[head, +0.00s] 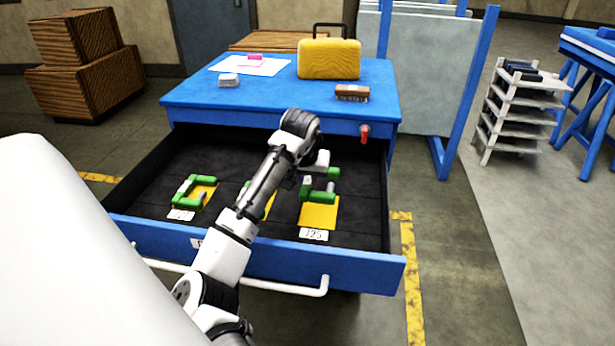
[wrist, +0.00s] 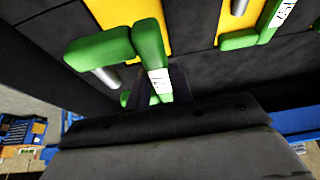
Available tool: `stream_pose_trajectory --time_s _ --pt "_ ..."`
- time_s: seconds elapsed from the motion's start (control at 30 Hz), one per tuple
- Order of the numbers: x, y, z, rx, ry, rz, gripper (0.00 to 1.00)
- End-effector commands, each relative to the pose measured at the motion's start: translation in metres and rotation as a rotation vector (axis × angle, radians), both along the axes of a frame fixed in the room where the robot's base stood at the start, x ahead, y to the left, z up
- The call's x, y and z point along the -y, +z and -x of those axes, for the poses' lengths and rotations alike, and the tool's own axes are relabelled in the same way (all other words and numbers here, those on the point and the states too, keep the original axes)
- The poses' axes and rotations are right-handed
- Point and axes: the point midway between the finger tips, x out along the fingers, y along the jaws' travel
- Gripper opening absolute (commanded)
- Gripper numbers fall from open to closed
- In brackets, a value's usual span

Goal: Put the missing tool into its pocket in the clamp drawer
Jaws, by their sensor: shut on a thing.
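My gripper (head: 309,180) is shut on a green clamp (head: 331,187) and holds it over the right part of the open clamp drawer (head: 345,263). In the wrist view the held clamp (wrist: 150,48) has a white label and a grey metal screw end. The yellow right pocket (head: 318,215), with a "125" label, lies under or just in front of the held clamp and looks bare. I cannot tell whether the clamp touches the drawer floor. A green clamp (head: 181,191) lies at the left pocket. My arm mostly hides the middle pocket (head: 268,206), where some green shows.
The blue bench top (head: 285,98) behind the drawer carries a yellow case (head: 329,60), a brown block (head: 351,92), a small grey-white item (head: 228,80) and paper. A red item (head: 364,133) hangs at the bench front. The drawer's walls surround my gripper.

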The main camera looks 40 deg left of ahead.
Motion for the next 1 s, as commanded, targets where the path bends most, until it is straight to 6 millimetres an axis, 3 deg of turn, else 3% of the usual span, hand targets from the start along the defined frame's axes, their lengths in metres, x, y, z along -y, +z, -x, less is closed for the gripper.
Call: stream_pose_trajectory --time_s 0.6,1.0 --pt "0.0 -0.058 0.0 0.002 0.001 0.001 0.0" --pt "0.0 -0.063 0.0 0.002 0.0 -0.001 0.0"
